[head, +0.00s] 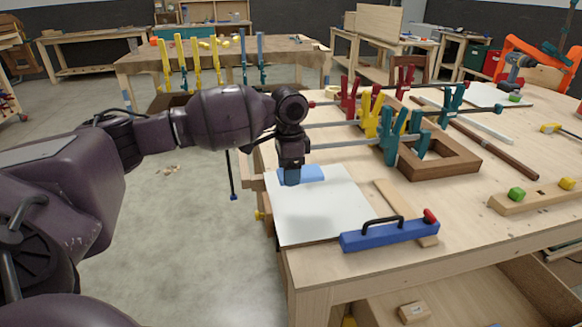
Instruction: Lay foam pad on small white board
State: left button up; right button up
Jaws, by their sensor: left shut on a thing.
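The light blue foam pad (315,173) is at the back left of a white board (320,210), over its far edge area. The board lies flat at the near left corner of the workbench. My left gripper (291,181) points down and is shut on the pad's left part, which it partly hides. The pad looks flat and very close to the board; I cannot tell whether it touches it. My right gripper is not in view.
A blue tool with a black handle (390,234) lies by the board's front right, over a wooden strip (398,205). A wooden frame (440,160) with several clamps stands behind. Another white board (497,95) lies at the far right.

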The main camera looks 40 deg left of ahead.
pick_arm(q)
jog(key=b, duration=0.3)
send_over(289, 206)
notch_tip(289, 206, down, 4)
jog(key=shift+f, duration=2.15)
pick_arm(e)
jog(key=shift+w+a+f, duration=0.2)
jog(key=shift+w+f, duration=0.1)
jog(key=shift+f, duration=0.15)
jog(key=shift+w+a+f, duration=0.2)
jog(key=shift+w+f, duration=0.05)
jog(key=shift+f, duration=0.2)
pick_arm(q)
jog(key=shift+f+p, duration=0.2)
jog(key=shift+p, duration=0.3)
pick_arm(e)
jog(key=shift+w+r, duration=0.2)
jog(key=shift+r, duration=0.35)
pick_arm(q)
jog(key=o, duration=1)
jog(key=shift+c, duration=0.2)
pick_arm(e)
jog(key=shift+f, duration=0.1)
